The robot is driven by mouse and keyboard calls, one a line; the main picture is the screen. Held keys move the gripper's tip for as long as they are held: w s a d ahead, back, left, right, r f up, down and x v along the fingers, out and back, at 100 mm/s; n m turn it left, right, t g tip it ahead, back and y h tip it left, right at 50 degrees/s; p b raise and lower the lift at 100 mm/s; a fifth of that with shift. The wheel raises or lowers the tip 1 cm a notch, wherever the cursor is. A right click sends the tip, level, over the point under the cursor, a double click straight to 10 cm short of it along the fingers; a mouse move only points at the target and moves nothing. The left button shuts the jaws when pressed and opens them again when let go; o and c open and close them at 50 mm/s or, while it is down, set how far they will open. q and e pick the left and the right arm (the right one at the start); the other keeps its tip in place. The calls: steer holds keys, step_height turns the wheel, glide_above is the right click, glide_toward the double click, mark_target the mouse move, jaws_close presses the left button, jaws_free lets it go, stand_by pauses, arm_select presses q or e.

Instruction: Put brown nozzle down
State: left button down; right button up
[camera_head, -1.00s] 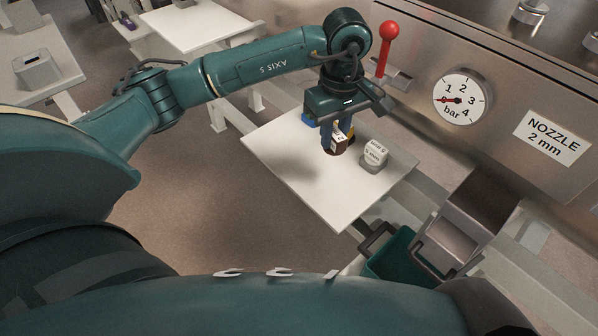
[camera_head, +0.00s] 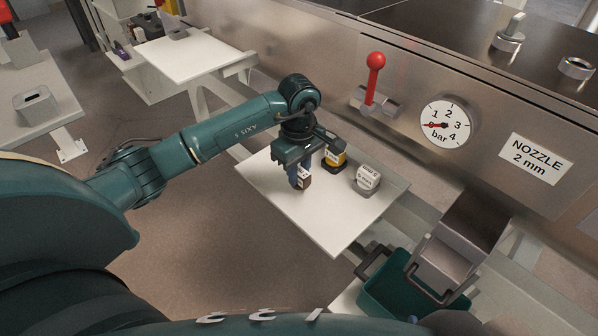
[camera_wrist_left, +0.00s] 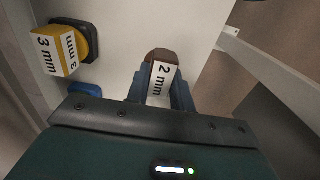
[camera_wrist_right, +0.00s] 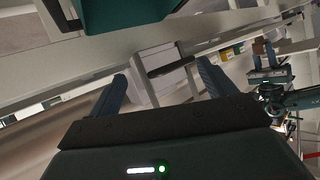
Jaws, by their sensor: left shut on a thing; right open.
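The brown nozzle (camera_head: 304,179) with a white "2 mm" label is between the fingers of my left gripper (camera_head: 299,178). It also shows in the left wrist view (camera_wrist_left: 161,73), where the fingers are shut on it. It is low over the white table (camera_head: 310,218); I cannot tell whether its base touches the top.
A yellow "3 mm" nozzle (camera_head: 335,158) and a whitish nozzle (camera_head: 367,179) stand on the table, right of the brown one. A blue thing (camera_wrist_left: 85,89) is partly hidden. The table's near part is bare. A green bin (camera_head: 385,292) is below right.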

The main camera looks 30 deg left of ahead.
mark_target(299, 170)
arm_select(q)
steer(key=shift+f, duration=0.35)
steer(key=shift+f, duration=0.1)
arm_select(e)
steer(key=shift+f, duration=0.1)
arm_select(q)
steer(key=shift+f, duration=0.15)
steer(key=c, duration=1.2)
jaws_free()
arm_select(e)
steer(key=shift+r, duration=0.3)
arm_select(q)
steer(key=shift+r, duration=0.4)
step_height(299, 170, up, 10)
steer(key=shift+r, duration=0.9)
arm_select(e)
steer(key=shift+f, duration=0.1)
